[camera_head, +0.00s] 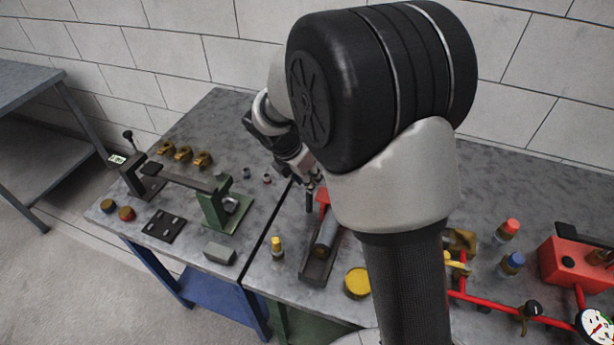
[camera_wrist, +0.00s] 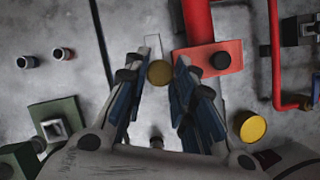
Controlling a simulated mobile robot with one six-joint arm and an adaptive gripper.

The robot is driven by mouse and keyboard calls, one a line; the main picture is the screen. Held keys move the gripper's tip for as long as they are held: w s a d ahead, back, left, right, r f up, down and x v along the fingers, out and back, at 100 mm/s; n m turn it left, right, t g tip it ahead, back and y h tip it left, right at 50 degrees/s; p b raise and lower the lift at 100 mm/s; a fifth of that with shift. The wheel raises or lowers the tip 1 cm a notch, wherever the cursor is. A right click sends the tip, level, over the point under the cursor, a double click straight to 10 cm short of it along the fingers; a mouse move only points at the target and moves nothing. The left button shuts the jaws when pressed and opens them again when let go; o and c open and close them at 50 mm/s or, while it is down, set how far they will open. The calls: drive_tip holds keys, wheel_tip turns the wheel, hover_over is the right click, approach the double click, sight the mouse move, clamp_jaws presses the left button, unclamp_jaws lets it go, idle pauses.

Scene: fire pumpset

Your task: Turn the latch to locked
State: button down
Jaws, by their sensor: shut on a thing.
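In the wrist view, the two fingers of my gripper (camera_wrist: 159,58) point down with a round brass-coloured piece (camera_wrist: 160,73) between their tips. My gripper is shut on this piece. I cannot tell for certain that it is the latch, or how the latch is turned. A red plate (camera_wrist: 232,50) with a black knob (camera_wrist: 221,61) and a red cylinder (camera_wrist: 198,20) lies just right of the fingertips. In the head view, my gripper (camera_head: 309,202) is partly hidden by my arm, near a small red part (camera_head: 323,198).
A green vise-like stand (camera_head: 213,210) and a black plate (camera_head: 164,226) are on the left table. Red pipework (camera_head: 490,308), a red box (camera_head: 572,264) and a yellow disc (camera_head: 357,282) are to the right. My arm hides much of the right table.

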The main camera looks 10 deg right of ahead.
drive_tip(key=shift+r+m+p, duration=0.1)
drive_tip(key=shift+m+p, duration=0.2)
drive_tip(key=shift+p, duration=0.05)
drive_tip(key=m+p, duration=0.2)
drive_tip(key=m+g+h+p, duration=0.1)
drive_tip(key=p, duration=0.1)
drive_tip(key=shift+w+a+r+m+g, duration=0.1)
drive_tip(key=shift+w+m+g, duration=0.05)
drive_tip(key=shift+m+g, duration=0.2)
drive_tip(key=m+g+p, duration=0.1)
drive_tip(key=m+p, duration=0.3)
drive_tip(key=shift+w+m+g, duration=0.2)
drive_tip(key=shift+m+g, duration=0.15)
drive_tip(key=m+p, duration=0.1)
drive_tip(key=m, duration=0.1)
drive_tip(key=m+g+p, duration=0.1)
drive_tip(key=m, duration=0.1)
drive_tip(key=shift+w+g+y, duration=0.15)
drive_tip(key=shift+g+y, duration=0.15)
drive_tip(key=shift+y, duration=0.1)
drive_tip(key=m+p, duration=0.1)
drive_tip(key=m, duration=0.1)
drive_tip(key=m+g+y, duration=0.1)
drive_tip(key=m, duration=0.1)
drive_tip(key=shift+w+d+m+p, duration=0.1)
drive_tip(key=shift+d+m+p, duration=0.1)
drive_tip(key=shift+m+p, duration=0.15)
drive_tip(key=shift+f, duration=0.2)
